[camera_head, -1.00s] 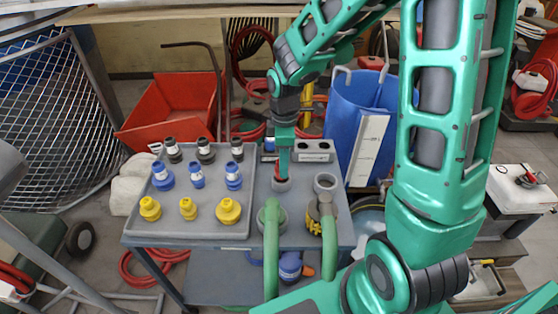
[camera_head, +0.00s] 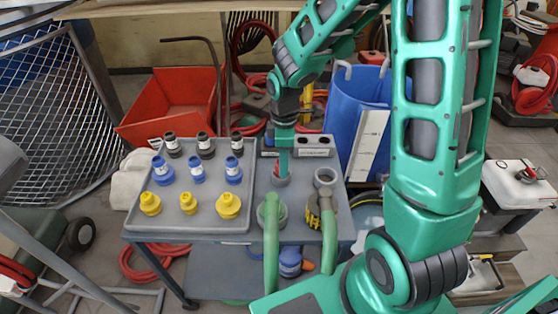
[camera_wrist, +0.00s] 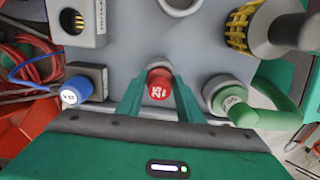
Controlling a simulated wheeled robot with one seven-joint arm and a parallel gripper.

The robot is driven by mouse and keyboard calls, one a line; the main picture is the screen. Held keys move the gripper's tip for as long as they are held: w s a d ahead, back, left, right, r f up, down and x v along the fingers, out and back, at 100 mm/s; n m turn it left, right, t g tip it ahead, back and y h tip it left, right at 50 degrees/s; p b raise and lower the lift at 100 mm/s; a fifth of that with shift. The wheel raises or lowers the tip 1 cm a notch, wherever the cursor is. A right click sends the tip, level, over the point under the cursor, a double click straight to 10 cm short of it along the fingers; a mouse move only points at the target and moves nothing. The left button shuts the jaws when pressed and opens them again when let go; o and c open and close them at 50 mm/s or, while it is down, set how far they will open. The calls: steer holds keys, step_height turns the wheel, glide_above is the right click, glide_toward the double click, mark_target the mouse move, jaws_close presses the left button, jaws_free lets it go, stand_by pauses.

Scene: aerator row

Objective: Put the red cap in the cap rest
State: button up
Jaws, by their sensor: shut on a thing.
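The red cap (camera_wrist: 159,86), with a white mark on its top, is between the two fingers of my gripper (camera_wrist: 158,100) in the wrist view. My gripper (camera_head: 281,172) is shut on it and points down over the bench. A grey ring (camera_wrist: 157,66) shows around the far side of the cap; the fingers hide part of it, and I cannot tell how deep the cap sits. A second grey ring (camera_head: 325,177), open and empty, stands just to the right. I cannot tell which ring is the cap rest.
Green hose (camera_head: 271,240) and a yellow-black coupling (camera_head: 318,208) stand in front. A holed grey block (camera_head: 314,146) is behind, near a blue cap (camera_wrist: 70,95). A tray (camera_head: 240,222) with several blue, yellow and black fittings lies left. A blue bin (camera_head: 352,105) stands behind right.

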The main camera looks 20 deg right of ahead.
steer(key=shift+f, duration=0.5)
steer(key=o, duration=1.1)
steer(key=shift+r, duration=0.1)
step_height(320, 180, up, 11)
steer(key=shift+f, duration=0.2)
steer(key=s+d+r+m, duration=0.1)
steer(key=s+d+m, duration=0.4)
steer(key=s, duration=0.3)
steer(key=s+d+r+m, duration=0.2)
steer(key=s+d+m, duration=0.3)
steer(key=s+m, duration=0.3)
steer(key=s+d+r+m, duration=0.2)
steer(key=s+d+m, duration=0.4)
steer(key=s, duration=0.3)
steer(key=shift+r+m, duration=0.1)
steer(key=shift+m, duration=0.4)
